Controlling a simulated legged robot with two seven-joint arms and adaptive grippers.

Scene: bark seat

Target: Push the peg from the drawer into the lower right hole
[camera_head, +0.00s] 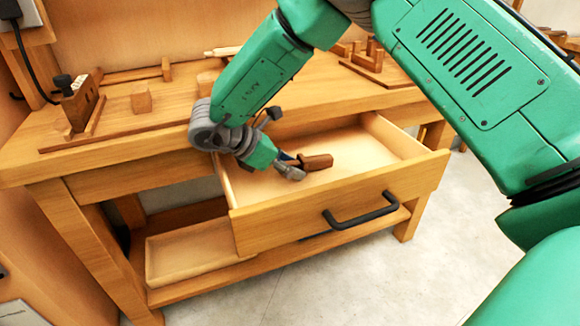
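The drawer (336,215) of the wooden workbench is pulled open, with a black bar handle on its front. A brown wooden peg (317,161) lies in the drawer, or just above its floor; I cannot tell which. My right gripper (293,167) reaches down into the drawer, with its fingers at the left end of the peg. The fingers are small and partly overlap the peg, so whether they are closed on it is unclear. I cannot make out the lower right hole in this view. My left gripper is not in view.
The bench top (120,113) carries a wooden block tool with a black knob (78,100), a small wooden block (141,98) and strips of wood. A shallow tray (190,250) stands on the lower shelf. The drawer's right part is empty. Grey floor lies in front.

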